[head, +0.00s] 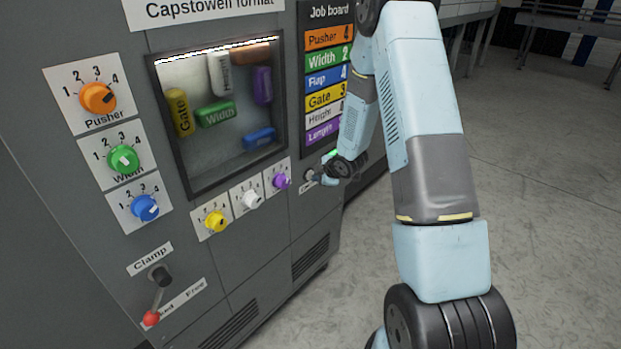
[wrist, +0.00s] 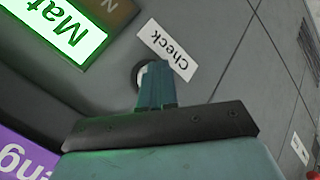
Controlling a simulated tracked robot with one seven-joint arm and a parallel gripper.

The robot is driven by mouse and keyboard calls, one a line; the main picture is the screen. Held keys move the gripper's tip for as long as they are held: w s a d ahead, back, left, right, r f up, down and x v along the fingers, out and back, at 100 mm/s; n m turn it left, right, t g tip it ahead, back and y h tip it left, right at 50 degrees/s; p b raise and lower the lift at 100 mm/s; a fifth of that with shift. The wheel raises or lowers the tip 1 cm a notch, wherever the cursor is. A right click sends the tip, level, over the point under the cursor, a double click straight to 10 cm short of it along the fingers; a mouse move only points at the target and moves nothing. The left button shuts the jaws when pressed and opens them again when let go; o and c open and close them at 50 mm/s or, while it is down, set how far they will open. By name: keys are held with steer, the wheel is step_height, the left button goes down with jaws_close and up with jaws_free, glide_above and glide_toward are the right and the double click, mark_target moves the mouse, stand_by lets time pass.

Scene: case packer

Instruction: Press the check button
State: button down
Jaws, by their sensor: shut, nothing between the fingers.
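The check button (wrist: 140,74) is a small round button in a dark ring, beside a white label (wrist: 168,50) reading "Check" in the wrist view. My gripper (wrist: 157,68) is shut and empty, and its fingertips cover part of the button. In the head view my gripper (head: 320,179) is at the panel's right side, at the button (head: 309,175). Whether the fingertips touch or press the button cannot be told. A sign (wrist: 62,28) starting "Mat" is lit green in the wrist view, and the segment beside it is dark.
The grey cabinet carries orange (head: 98,98), green (head: 124,159), blue (head: 145,207), yellow (head: 215,221), white (head: 252,200) and purple (head: 281,181) dials. A clamp lever (head: 158,285) with a red knob is at lower left. The job board (head: 329,72) is above the button. Open floor (head: 560,220) lies right.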

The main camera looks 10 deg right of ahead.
steer(key=shift+s+d, duration=0.1)
stand_by(0.3)
steer(key=shift+s+d, duration=0.45)
steer(key=shift+s, duration=0.15)
steer(key=shift+s, duration=0.1)
steer(key=s+d, duration=0.1)
steer(key=s, duration=0.1)
steer(key=s+d, duration=0.2)
stand_by(0.5)
steer(key=shift+r, duration=0.1)
